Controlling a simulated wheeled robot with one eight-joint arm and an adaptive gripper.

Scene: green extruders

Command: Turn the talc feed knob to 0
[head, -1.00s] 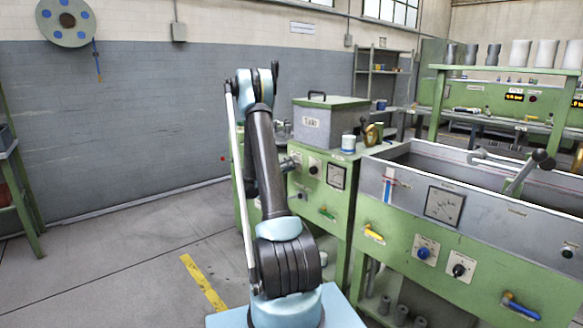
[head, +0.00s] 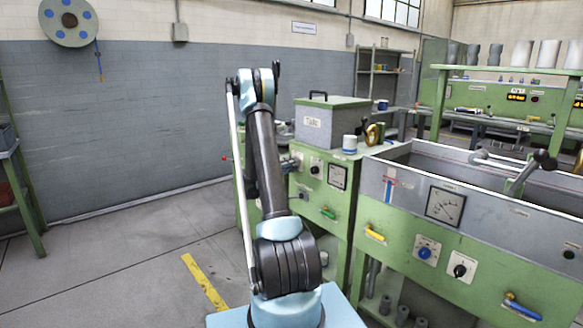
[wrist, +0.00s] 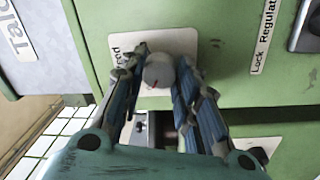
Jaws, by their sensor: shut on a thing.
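In the wrist view a round grey knob (wrist: 158,70) with a short red mark sits on a white plate (wrist: 180,40) on a green panel. Part of a printed word shows at the plate's left edge; the rest of its marking is covered or unreadable, so I cannot read the setting. My gripper (wrist: 164,62) is shut on the knob, one finger on each side. In the head view my arm hides the gripper and this knob. A grey, green-lidded box (head: 325,127) stands on the green cabinet, and its label is too small to read there.
In the wrist view a grey box with large lettering (wrist: 22,45) is at upper left and a dark fitting (wrist: 305,28) at upper right. In the head view a green machine with a trough (head: 400,215) stands right of my arm.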

